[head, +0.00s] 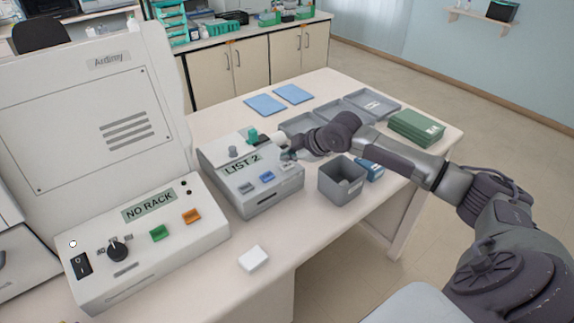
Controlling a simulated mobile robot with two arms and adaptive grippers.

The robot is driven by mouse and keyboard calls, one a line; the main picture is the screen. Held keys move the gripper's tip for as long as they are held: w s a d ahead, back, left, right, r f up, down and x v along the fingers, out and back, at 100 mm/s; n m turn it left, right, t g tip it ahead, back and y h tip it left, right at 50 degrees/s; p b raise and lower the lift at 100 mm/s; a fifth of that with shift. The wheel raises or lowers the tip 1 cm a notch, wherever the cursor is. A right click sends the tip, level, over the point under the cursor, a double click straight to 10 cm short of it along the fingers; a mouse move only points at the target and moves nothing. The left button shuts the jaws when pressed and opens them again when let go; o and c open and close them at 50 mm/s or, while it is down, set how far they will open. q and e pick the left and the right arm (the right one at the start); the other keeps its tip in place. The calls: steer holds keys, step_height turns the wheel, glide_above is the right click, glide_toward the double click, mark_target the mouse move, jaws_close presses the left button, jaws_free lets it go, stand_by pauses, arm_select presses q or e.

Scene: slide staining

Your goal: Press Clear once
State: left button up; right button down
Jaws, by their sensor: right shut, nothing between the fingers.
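A small grey-white device (233,199) with a display reading "LIST 2" (241,165) stands on the table. Blue buttons (267,176) sit on its sloped front; their lettering is too small to read, so I cannot tell which one is Clear. My right gripper (287,154) reaches in from the right and is shut and empty. Its tips are at the right end of the device's panel, close to the buttons, and hide part of it. I cannot tell whether they touch the panel. My left gripper is not in view.
A large white machine (75,110) with a "NO RACK" display (149,205) stands at left. A grey bin (341,187) stands right of the small device. Grey trays (345,112), green boxes (416,127) and blue mats (265,104) lie behind. A white block (253,258) lies in front.

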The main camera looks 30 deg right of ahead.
mark_target(289, 166)
steer(key=shift+f, duration=0.1)
steer(key=shift+f, duration=0.35)
steer(key=shift+f, duration=0.35)
stand_by(0.8)
steer(key=shift+r+p, duration=0.8)
steer(key=shift+p, duration=0.2)
step_height(289, 166, up, 5)
steer(key=p, duration=0.5)
steer(key=shift+r, duration=0.1)
stand_by(0.4)
